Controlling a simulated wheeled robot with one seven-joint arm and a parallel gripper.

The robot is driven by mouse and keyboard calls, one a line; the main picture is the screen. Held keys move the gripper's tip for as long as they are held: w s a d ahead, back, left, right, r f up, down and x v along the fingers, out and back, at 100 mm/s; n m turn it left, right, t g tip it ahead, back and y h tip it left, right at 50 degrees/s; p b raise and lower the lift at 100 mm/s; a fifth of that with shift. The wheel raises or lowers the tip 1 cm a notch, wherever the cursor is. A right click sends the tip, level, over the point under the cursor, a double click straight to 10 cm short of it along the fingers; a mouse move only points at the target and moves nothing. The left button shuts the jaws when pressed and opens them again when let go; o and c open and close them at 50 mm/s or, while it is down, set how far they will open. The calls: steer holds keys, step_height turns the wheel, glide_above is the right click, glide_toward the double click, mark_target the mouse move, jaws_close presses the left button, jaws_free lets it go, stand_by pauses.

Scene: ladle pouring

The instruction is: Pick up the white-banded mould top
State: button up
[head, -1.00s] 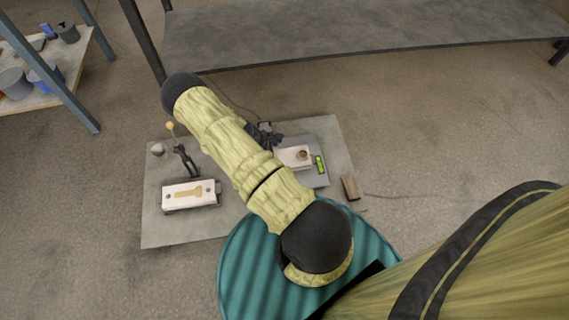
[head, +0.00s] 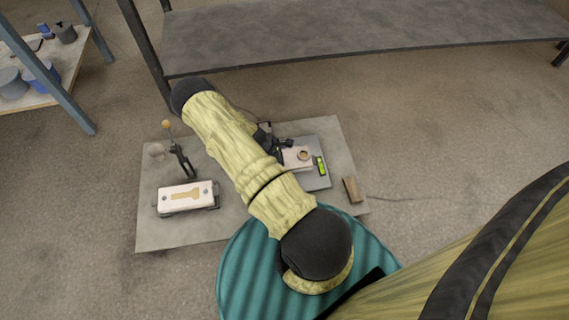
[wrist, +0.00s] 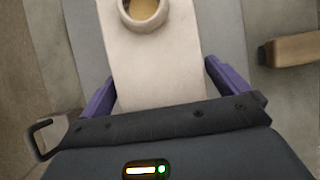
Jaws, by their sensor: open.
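The mould top is a pale block (head: 298,158) with a round, raised pouring hole. It lies on a grey plate (head: 318,180) right of my arm in the head view, its left part hidden by my gripper (head: 276,146). In the wrist view the block (wrist: 158,60) runs up the middle, with the hole at the top edge. My gripper (wrist: 162,88) is open, with a purple finger on each side of the block. I cannot tell whether the fingers touch it. A white band is not distinct.
Left of my arm, a mould half (head: 185,197) with a tan cavity lies on the floor mat (head: 160,235). Behind it stands a dark clamp-like tool (head: 182,158).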

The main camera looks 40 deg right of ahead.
steer(key=shift+c, duration=0.2)
steer(key=c, duration=1.5)
steer(key=shift+r, duration=0.1)
steer(key=shift+c, duration=0.5)
steer(key=shift+r, duration=0.1)
steer(key=shift+r+p, duration=0.25)
steer(key=shift+p, duration=0.05)
steer(key=shift+c, duration=1)
step_height(320, 180, up, 9)
steer(key=p, duration=0.5)
steer(key=shift+r, duration=0.15)
